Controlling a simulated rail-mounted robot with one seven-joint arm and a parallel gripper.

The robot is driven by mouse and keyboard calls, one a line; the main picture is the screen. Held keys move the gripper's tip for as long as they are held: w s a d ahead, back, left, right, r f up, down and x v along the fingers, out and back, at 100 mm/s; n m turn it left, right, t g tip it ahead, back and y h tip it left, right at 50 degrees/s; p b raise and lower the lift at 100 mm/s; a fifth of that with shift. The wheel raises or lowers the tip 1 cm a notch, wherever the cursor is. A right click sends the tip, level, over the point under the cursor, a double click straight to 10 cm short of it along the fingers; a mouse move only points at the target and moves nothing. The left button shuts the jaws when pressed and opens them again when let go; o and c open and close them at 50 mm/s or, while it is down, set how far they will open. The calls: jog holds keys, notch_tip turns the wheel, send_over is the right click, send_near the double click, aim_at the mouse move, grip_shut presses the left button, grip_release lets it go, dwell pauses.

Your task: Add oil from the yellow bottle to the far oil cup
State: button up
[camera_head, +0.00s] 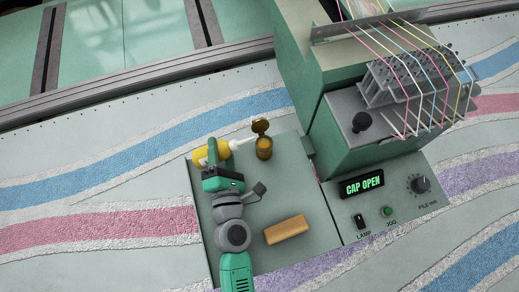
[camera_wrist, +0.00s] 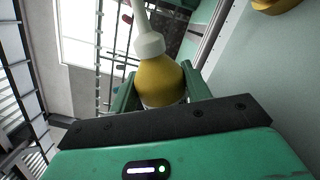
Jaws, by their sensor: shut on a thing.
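The yellow bottle (camera_head: 200,157) has a white collar and a long white nozzle. My gripper (camera_head: 213,165) is shut on its body, which also shows between the fingers in the wrist view (camera_wrist: 160,80). In the head view the bottle lies tilted on its side, its nozzle pointing right towards a brass oil cup (camera_head: 264,149). The cup's round lid (camera_head: 260,126) stands open. The nozzle tip appears close to the cup and lid, but I cannot tell whether it is over the opening. No oil stream is visible.
The cup stands on a grey-green plate (camera_head: 290,260) with a wooden block (camera_head: 287,229) towards the front. To the right is the machine head (camera_head: 345,100) with coloured yarns and a dark knob (camera_head: 361,121). A display (camera_head: 362,185) reads "CAP OPEN". Striped tufted fabric surrounds it.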

aim_at(229, 145)
jog(key=d+f, duration=0.1)
jog(key=f+p, duration=0.1)
jog(key=shift+d+f+g+h, duration=0.3)
jog(key=shift+d+f, duration=0.05)
jog(key=shift+f, duration=0.05)
jog(key=r+p, duration=0.1)
jog(key=d+r+p, duration=0.1)
jog(key=shift+w+d+r+p, duration=0.15)
jog(key=shift+w+r+p, duration=0.15)
jog(key=shift+w+r, duration=0.1)
jog(key=r+p, duration=0.2)
jog(key=r, duration=0.1)
jog(key=r+p, duration=0.1)
jog(key=p, duration=0.1)
jog(key=shift+s+a+r, duration=0.1)
jog(key=shift+a+r, duration=0.1)
jog(key=shift+a, duration=0.1)
jog(key=shift+f, duration=0.1)
jog(key=n, duration=0.5)
jog(key=shift+a, duration=0.1)
jog(key=n, duration=0.6)
jog(key=shift+n, duration=0.4)
